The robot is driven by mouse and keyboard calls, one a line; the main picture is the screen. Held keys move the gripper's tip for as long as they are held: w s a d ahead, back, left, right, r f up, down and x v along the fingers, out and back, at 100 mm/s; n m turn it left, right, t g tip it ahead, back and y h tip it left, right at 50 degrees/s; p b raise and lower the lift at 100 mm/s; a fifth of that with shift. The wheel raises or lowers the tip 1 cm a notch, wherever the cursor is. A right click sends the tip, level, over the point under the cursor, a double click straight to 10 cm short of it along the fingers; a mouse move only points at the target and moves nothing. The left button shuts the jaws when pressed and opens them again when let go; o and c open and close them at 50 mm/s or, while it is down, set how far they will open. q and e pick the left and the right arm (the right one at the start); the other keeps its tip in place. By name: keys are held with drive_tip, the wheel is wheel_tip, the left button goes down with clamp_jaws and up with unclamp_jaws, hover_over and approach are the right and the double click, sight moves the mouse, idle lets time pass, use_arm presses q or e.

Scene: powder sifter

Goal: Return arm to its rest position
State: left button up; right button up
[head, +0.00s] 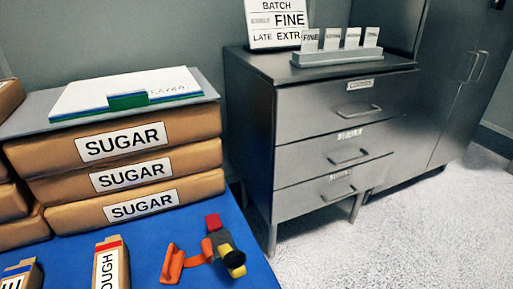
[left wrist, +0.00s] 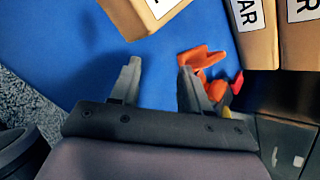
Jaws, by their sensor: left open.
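My left gripper (left wrist: 158,78) is open and empty in the left wrist view, its two dark fingers spread above the blue surface (left wrist: 80,60). Neither gripper shows in the head view. An orange, red and yellow device (head: 208,250) lies on the blue tabletop (head: 255,250) near its right side. It also shows in the left wrist view (left wrist: 202,57), partly hidden behind one finger. I cannot tell how far the finger is above it.
Brown packs labelled SUGAR (head: 155,175) are stacked at the left, with a white and green folder (head: 125,92) on top. Smaller labelled packs (head: 111,262) stand in front. A grey drawer cabinet (head: 340,130) stands behind at the right. Pale floor (head: 430,225) is clear.

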use_arm(q)
drive_tip(key=s+d+r+n+g+h, duration=0.1)
drive_tip(key=s+n+g+h, duration=0.1)
drive_tip(key=s+n, duration=0.5)
drive_tip(key=s+d+r+n+g+h, duration=0.2)
drive_tip(key=s+n+g+h, duration=0.15)
drive_tip(key=n, duration=0.85)
drive_tip(key=w+d+m+t+h, duration=0.1)
drive_tip(key=w+d+t+h, duration=0.2)
drive_tip(key=w+d+t, duration=0.55)
drive_tip(key=s+a+r+y+p, duration=0.1)
drive_tip(key=a+r+p, duration=0.1)
drive_tip(key=r+p, duration=0.5)
drive_tip(key=s+a+r+g+p, duration=0.1)
drive_tip(key=a+r+p, duration=0.2)
drive_tip(key=r+p, duration=0.5)
drive_tip(key=p, duration=0.9)
drive_tip(key=shift+s+a+n+y+p, duration=0.25)
drive_tip(key=shift+a+n+y+p, duration=0.05)
drive_tip(key=shift+a+y, duration=0.05)
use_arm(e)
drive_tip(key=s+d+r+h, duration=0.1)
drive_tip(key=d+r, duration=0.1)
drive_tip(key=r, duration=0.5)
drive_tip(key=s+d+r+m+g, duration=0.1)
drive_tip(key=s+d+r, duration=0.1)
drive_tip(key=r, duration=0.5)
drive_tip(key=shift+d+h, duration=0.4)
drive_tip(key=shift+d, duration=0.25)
